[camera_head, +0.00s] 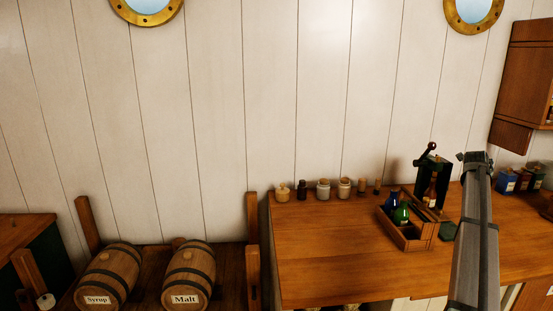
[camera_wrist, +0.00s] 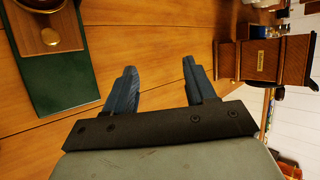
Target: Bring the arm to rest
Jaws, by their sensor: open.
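My gripper (camera_wrist: 160,82) is open in the wrist view, its two blue-grey fingers spread apart with nothing between them. Bare wooden counter (camera_wrist: 165,40) shows beyond the fingers. In the head view my arm rises from the lower right, and my gripper (camera_head: 475,157) at its top end is small and dark there. It appears in front of the right part of the counter (camera_head: 330,245). Its height above the counter is hard to tell.
A wooden crate (camera_head: 416,243) holds a blue bottle (camera_head: 391,200) and a green bottle (camera_head: 402,213), left of my arm. A dark stand (camera_head: 443,178) rises behind it. Jars (camera_head: 323,189) line the wall. Tins (camera_head: 507,179) stand right. Barrels (camera_head: 188,272) lie left. A wall cabinet (camera_head: 525,75) hangs upper right.

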